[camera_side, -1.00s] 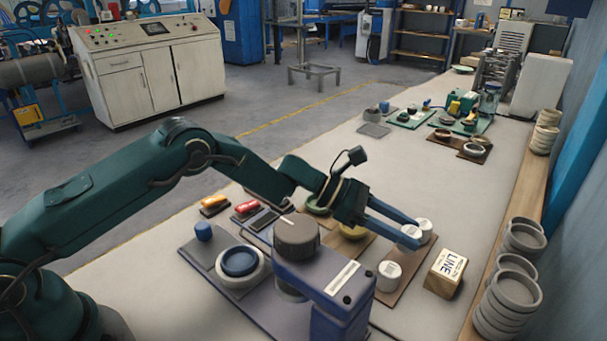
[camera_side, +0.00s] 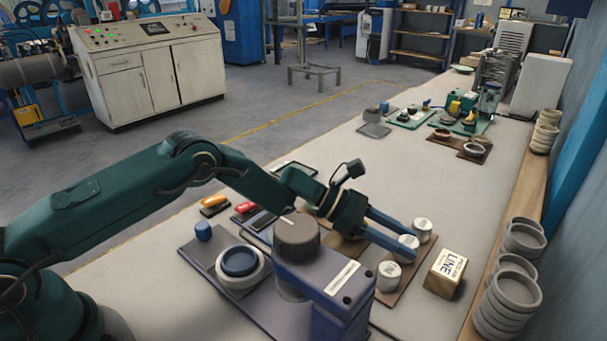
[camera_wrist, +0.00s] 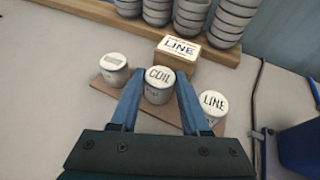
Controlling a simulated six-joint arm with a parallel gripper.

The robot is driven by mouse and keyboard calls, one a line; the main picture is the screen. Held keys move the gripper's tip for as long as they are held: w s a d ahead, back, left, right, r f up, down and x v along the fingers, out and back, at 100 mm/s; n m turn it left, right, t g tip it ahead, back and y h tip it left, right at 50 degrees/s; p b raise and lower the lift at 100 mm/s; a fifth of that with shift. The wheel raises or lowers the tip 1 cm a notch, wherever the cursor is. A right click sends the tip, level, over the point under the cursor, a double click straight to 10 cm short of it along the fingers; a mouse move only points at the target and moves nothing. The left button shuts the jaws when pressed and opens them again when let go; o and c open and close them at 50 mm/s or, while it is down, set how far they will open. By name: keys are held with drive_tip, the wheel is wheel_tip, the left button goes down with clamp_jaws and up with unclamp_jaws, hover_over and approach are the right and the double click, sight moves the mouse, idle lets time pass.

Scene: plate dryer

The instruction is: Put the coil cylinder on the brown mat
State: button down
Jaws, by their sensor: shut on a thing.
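The coil cylinder (camera_wrist: 159,84) is a white pot with "COIL" on its lid. It stands upright between the fingers of my gripper (camera_wrist: 158,98), which is shut on it. In the side view, my gripper (camera_side: 409,245) reaches in from the left, with the cylinder (camera_side: 408,242) at its fingertips. The brown mat (camera_wrist: 172,112) lies beneath it and also shows in the side view (camera_side: 416,268). I cannot tell whether the cylinder's base touches the mat. A cylinder with a line-like mark (camera_wrist: 113,68) and a "LINE" cylinder (camera_wrist: 213,106) stand on either side.
A box marked "LINE" (camera_side: 446,273) stands close to the right of the mat. Stacked grey bowls (camera_side: 508,290) line the right edge. A purple-grey stand with a round knob (camera_side: 297,238) is in front. Bare bench (camera_side: 470,200) lies beyond.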

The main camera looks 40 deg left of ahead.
drive_tip(key=shift+f, duration=0.4)
drive_tip(key=shift+c, duration=1.5)
unclamp_jaws()
